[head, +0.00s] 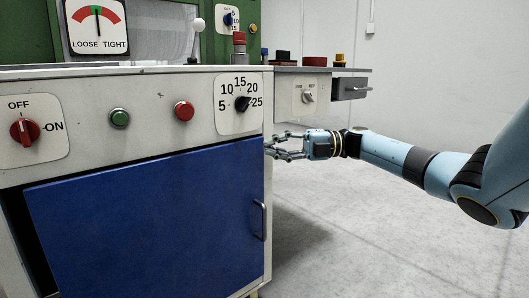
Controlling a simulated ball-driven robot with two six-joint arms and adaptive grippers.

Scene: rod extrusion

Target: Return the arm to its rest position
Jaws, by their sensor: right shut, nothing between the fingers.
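My right arm comes in from the right edge, light blue with black joints. My right gripper (284,147) is at the right side of the machine cabinet, just past the upper corner of the blue door (150,215). It is shut and holds nothing. Its fingertips are close to the cabinet edge; I cannot tell whether they touch it. My left gripper is not in view.
The cabinet front carries a red OFF/ON switch (25,131), a green button (120,118), a red button (184,111) and a numbered dial (242,104). A side shelf with a drawer (351,88) extends above my right gripper. Open floor (370,250) lies at the right.

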